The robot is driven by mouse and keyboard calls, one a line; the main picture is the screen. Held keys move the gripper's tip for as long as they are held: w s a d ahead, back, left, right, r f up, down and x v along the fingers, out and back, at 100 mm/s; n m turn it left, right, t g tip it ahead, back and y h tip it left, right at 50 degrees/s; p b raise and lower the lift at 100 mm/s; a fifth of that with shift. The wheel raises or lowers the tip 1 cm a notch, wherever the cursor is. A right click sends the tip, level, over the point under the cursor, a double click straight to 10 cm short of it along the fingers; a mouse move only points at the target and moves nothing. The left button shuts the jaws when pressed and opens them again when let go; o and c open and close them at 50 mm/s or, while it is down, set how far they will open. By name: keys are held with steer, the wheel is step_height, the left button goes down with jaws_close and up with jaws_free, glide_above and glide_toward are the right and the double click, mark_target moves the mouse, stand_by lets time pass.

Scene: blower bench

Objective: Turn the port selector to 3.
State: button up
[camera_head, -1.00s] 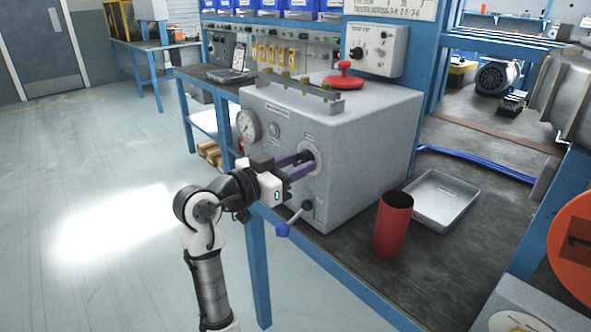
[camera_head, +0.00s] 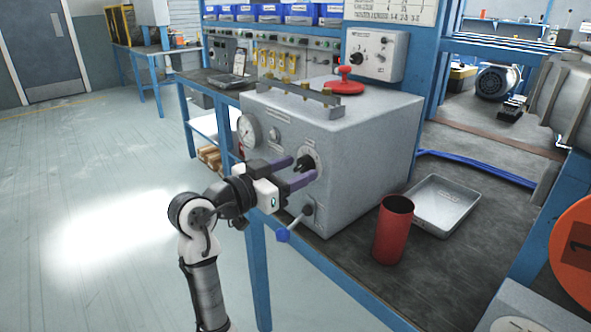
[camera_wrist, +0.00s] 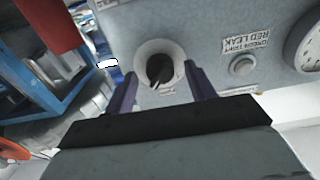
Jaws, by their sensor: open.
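The port selector is a black knob (camera_head: 304,163) on a round pale dial plate on the front face of the grey box (camera_head: 365,150). In the wrist view the knob (camera_wrist: 160,69) sits in a light ring, its dark pointer bar slanted. Dial numbers are too small to read. My gripper (camera_head: 301,168) is open, its two purple fingers pointing at the panel, one to either side of the knob. In the wrist view my gripper (camera_wrist: 161,76) shows a clear gap between each finger and the knob. I cannot tell how far the tips are from the panel.
A blue-ended lever (camera_head: 283,235) juts out below the dial. A pressure gauge (camera_head: 249,131) is left of it. A red cup (camera_head: 393,229) and a metal tray (camera_head: 444,206) stand on the bench to the right. A red handwheel (camera_head: 345,82) tops the box.

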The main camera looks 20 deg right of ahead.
steer(key=v, duration=1.3)
steer(key=shift+b, duration=0.45)
